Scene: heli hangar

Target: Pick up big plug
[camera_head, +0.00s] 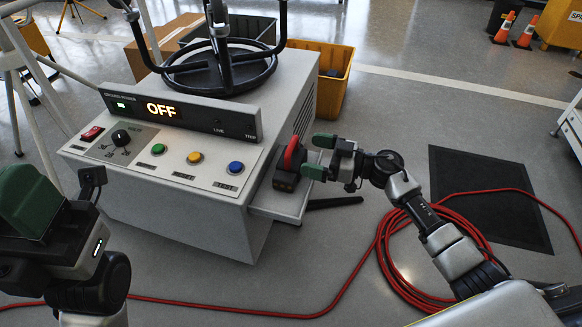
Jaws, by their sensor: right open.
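The big plug (287,178), black with a red round part, sits on a small side shelf (283,205) of the grey ground power unit (200,205). My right gripper (318,157) has green fingertips and is open, just right of the plug, pointing at it. One fingertip is close to the plug's right side; I cannot tell whether they touch. My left gripper (32,205) is large at the left edge, well away from the plug. Only part of its green finger area shows, so its opening is unclear.
The unit's panel reads OFF, with green, yellow and blue buttons. A red cable (385,255) lies coiled on the floor under my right arm. A dark mat (480,195) lies at right. A yellow bin (335,85) and cardboard box (165,40) stand behind the unit.

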